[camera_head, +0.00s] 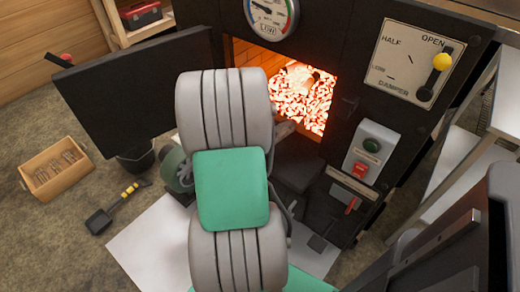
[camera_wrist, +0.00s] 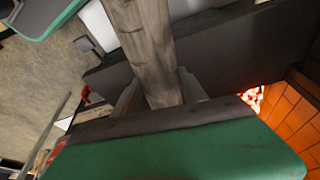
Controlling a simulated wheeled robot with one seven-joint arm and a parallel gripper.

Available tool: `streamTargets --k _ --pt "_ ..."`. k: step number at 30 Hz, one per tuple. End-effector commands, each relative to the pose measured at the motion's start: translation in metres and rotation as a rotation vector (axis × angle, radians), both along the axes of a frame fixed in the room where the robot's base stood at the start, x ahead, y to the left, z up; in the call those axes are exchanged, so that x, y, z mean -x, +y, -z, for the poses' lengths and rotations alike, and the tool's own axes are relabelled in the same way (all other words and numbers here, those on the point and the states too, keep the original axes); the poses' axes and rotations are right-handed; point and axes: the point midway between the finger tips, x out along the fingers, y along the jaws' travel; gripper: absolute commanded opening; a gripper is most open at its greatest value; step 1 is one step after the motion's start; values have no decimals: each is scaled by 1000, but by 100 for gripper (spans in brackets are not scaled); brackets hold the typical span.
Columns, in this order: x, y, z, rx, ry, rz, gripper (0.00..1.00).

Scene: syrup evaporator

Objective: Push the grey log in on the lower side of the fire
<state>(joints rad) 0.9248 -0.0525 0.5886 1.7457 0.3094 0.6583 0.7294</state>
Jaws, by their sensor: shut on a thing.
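The grey log (camera_wrist: 145,35) runs from the top edge of the wrist view down between the fingers of my gripper (camera_wrist: 158,92), which is shut on it. The fire (camera_head: 302,95) glows through the open firebox mouth in the head view, with bright embers and flame on the right of the opening. Orange brick lining (camera_wrist: 291,118) and a small patch of embers (camera_wrist: 252,97) show at the right of the wrist view. My arm covers the gripper, most or all of the log and the lower left of the mouth in the head view. The log's far end is hidden.
The dark firebox door (camera_head: 135,90) stands open at left. A damper panel (camera_head: 413,65) with a yellow-knobbed lever and a switch box (camera_head: 371,150) are right of the mouth. A wooden crate (camera_head: 55,168) and a small shovel (camera_head: 112,210) lie on the floor at left.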

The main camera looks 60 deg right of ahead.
Motion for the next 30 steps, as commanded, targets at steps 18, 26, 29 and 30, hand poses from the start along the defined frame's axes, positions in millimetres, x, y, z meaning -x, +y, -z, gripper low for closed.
streamTargets --k 18,26,29,30 --pt "12 -76 40 3 -2 1 0" --pt "15 -97 53 2 -1 -1 0" --pt "15 -99 54 1 -1 -2 0" --pt "15 -99 54 2 -1 -2 0"
